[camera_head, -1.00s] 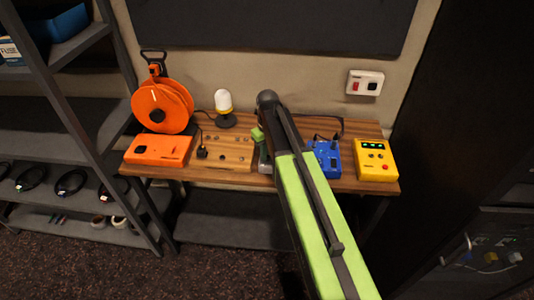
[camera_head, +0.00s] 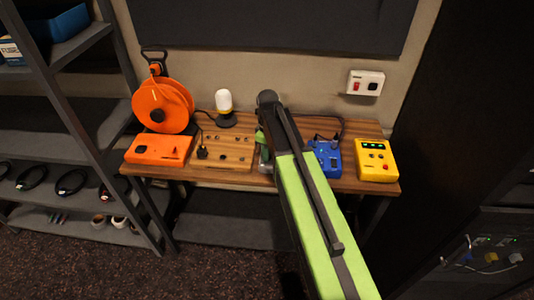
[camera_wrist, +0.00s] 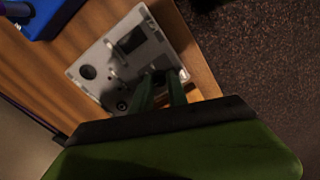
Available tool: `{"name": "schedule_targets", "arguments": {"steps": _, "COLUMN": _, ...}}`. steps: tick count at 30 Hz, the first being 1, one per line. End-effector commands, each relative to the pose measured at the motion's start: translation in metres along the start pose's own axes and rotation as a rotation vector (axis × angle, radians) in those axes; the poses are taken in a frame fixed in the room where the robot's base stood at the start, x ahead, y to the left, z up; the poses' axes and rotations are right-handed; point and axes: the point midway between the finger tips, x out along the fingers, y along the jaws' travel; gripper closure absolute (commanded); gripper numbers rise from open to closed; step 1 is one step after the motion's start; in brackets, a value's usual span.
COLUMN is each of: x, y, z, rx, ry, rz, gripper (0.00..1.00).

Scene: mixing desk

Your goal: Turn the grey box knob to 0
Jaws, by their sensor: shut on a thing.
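The grey box (camera_wrist: 100,52) lies on the wooden desk in the wrist view. Its face carries a dark round part (camera_wrist: 88,72), a dark square part and a pale raised piece. In the head view the grey box (camera_head: 264,161) is mostly hidden behind my arm. My gripper (camera_wrist: 161,76) has its two green fingers down at the box's near side, shut on the grey box knob. The knob is mostly hidden between the fingers, and its setting cannot be read.
A blue box (camera_head: 325,158) and a yellow box (camera_head: 375,160) stand right of my arm. A wooden panel (camera_head: 238,153), orange box (camera_head: 145,150), orange cable reel (camera_head: 174,98) and lamp (camera_head: 224,101) are to the left. A shelf (camera_head: 100,140) stands at far left.

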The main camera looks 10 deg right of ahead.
Motion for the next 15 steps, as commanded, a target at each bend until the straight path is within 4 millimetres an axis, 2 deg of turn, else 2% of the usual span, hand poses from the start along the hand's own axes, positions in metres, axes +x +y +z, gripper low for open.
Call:
{"name": "schedule_targets", "arguments": {"steps": 11, "x": 0.0006, "y": -0.0003, "z": 0.0022, "rx": -0.002, "ry": -0.005, "rz": -0.002, "gripper": 1.00}}
{"name": "schedule_targets", "arguments": {"steps": 12, "x": 0.0006, "y": -0.0003, "z": 0.0022, "rx": -0.002, "ry": -0.005, "rz": -0.002, "gripper": 0.76}}
{"name": "schedule_targets", "arguments": {"steps": 15, "x": 0.0005, "y": -0.0002, "z": 0.0018, "rx": -0.002, "ry": -0.003, "rz": -0.002, "gripper": 0.63}}
